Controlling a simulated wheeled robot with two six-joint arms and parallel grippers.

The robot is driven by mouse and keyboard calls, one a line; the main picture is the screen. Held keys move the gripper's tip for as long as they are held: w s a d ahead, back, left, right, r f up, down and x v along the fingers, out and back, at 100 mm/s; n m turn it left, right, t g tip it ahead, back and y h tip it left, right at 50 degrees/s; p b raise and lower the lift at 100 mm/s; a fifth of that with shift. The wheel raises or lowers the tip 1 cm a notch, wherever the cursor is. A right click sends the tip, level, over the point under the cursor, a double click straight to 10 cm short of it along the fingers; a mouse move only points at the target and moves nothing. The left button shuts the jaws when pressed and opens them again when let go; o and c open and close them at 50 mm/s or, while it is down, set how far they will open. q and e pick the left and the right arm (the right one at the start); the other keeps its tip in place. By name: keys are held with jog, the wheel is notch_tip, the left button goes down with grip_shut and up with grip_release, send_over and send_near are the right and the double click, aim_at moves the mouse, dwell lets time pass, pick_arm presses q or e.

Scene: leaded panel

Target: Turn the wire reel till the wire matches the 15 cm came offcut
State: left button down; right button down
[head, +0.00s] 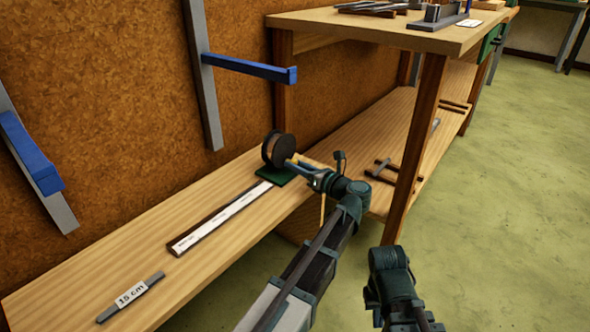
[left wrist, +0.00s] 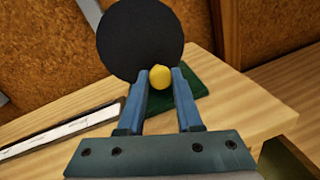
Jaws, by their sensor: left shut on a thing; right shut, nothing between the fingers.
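The dark wire reel (head: 274,148) stands upright on a green base (head: 270,178) on the low bench. Its black disc (left wrist: 140,38) fills the upper middle of the left wrist view. My left gripper (head: 296,164) is at the reel's right side, its blue fingers shut on the yellow knob (left wrist: 159,77). The grey came offcut (head: 153,281), with a white "15 cm" label, lies near the bench's front left. I cannot make out any wire. My right arm shows at the lower right of the head view, but its fingers do not.
A dark board with a white strip (head: 222,215) runs from near the reel base toward the offcut. Blue brackets (head: 252,68) stick out from the brown wall. A higher wooden table (head: 375,27) with a post (head: 418,145) stands at right. Green floor lies open beyond it.

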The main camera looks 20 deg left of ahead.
pick_arm(q)
jog(key=shift+w+d+r+n+t+y+b, duration=0.1)
jog(key=shift+w+n+t, duration=0.1)
jog(key=shift+n, duration=0.55)
jog(key=shift+w+d+r+n+t+y+b, duration=0.1)
jog(key=shift+w+n, duration=0.15)
jog(key=shift+n, duration=0.45)
jog(key=shift+w+d+n+t+y+b, duration=0.1)
jog(key=shift+w+n, duration=0.1)
jog(key=shift+n, duration=0.55)
pick_arm(e)
jog(key=shift+f, duration=0.4)
pick_arm(q)
jog(key=c, duration=0.6)
grip_release()
